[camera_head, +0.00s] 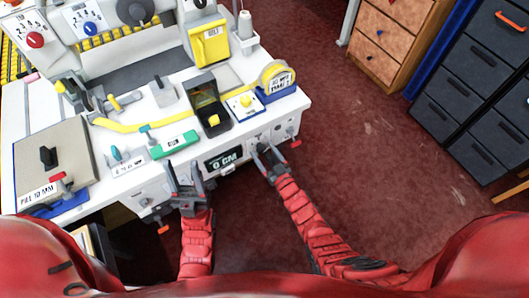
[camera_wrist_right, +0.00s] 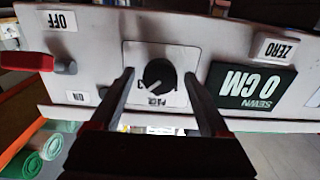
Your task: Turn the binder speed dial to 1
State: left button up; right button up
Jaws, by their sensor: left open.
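A black round dial (camera_wrist_right: 158,74) sits on a white plate on the front panel, seen upside down in the right wrist view. A pale mark shows on its lower left; the plate's lettering is partly hidden and too small to read surely. My right gripper (camera_wrist_right: 160,80) is open, with one finger on each side of the dial; I cannot tell whether they touch it. In the head view the right gripper (camera_head: 266,152) is at the front panel, hiding the dial. My left gripper (camera_head: 187,183) is open and empty at the bench front, left of the display.
The "0 CM" display (camera_wrist_right: 250,87) and ZERO button (camera_wrist_right: 277,49) are beside the dial. A red lever (camera_wrist_right: 35,63) is on its other side. A red knob (camera_head: 36,40) and blue knob (camera_head: 90,28) are at the back left. Drawers (camera_head: 392,35) stand right; floor between is clear.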

grip_shut()
